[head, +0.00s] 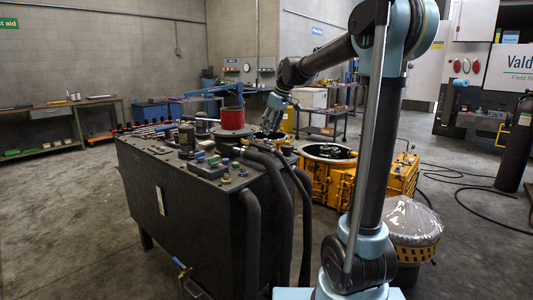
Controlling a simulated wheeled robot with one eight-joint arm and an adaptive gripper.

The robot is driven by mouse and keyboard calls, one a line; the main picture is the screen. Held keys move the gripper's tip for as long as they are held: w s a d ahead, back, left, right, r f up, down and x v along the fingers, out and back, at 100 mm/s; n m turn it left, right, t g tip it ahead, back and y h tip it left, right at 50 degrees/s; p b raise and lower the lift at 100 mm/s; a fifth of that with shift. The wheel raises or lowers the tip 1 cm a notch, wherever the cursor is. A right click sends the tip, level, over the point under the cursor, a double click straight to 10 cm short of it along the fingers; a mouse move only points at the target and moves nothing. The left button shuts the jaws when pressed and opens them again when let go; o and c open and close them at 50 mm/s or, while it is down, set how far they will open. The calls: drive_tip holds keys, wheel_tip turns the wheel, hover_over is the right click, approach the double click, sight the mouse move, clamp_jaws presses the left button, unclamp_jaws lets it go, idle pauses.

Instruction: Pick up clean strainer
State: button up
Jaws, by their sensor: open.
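My gripper (269,129) hangs at the end of my arm, pointing down over the far right end of the dark metal bench (192,212). It is small in the head view and its fingers look apart, with nothing seen between them. I cannot make out the clean strainer for certain. Several small parts lie on the bench top, and what lies under my gripper is too small and partly hidden to name.
A red cylinder (233,118) stands on the bench's far side. Thick dark hoses (283,205) hang down its right end. A yellow housing (330,178) with a round opening stands to the right. A plastic-covered drum (412,222) is near my arm. Floor at left is clear.

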sight(266, 139)
drive_tip(key=shift+x, duration=2.85)
clamp_jaws()
